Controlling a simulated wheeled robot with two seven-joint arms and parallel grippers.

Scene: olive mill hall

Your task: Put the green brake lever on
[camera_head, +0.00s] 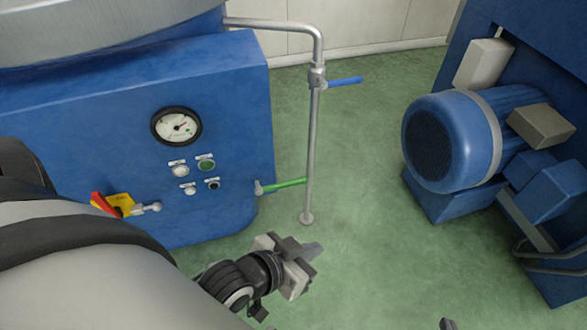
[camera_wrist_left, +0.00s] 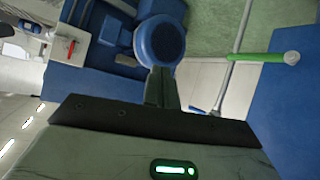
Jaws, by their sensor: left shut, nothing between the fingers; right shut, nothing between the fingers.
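The green brake lever (camera_head: 285,184) sticks out to the right from the blue machine's front, low beside the vertical pipe, with a grey metal knob at its left end. It also shows in the left wrist view (camera_wrist_left: 262,58) at the upper right, roughly level in the picture. My left gripper (camera_head: 309,252) is shut and empty, below and a little right of the lever, apart from it in the picture. Its closed fingers show in the left wrist view (camera_wrist_left: 162,88). Of my right gripper (camera_head: 447,324), only a small tip shows at the bottom edge; it is shut.
The blue machine (camera_head: 90,110) carries a gauge (camera_head: 176,126), several buttons and a red-and-yellow switch (camera_head: 112,205). A metal pipe (camera_head: 312,130) with a blue valve handle (camera_head: 345,81) stands beside the lever. A blue motor (camera_head: 455,140) stands at right. Green floor between is clear.

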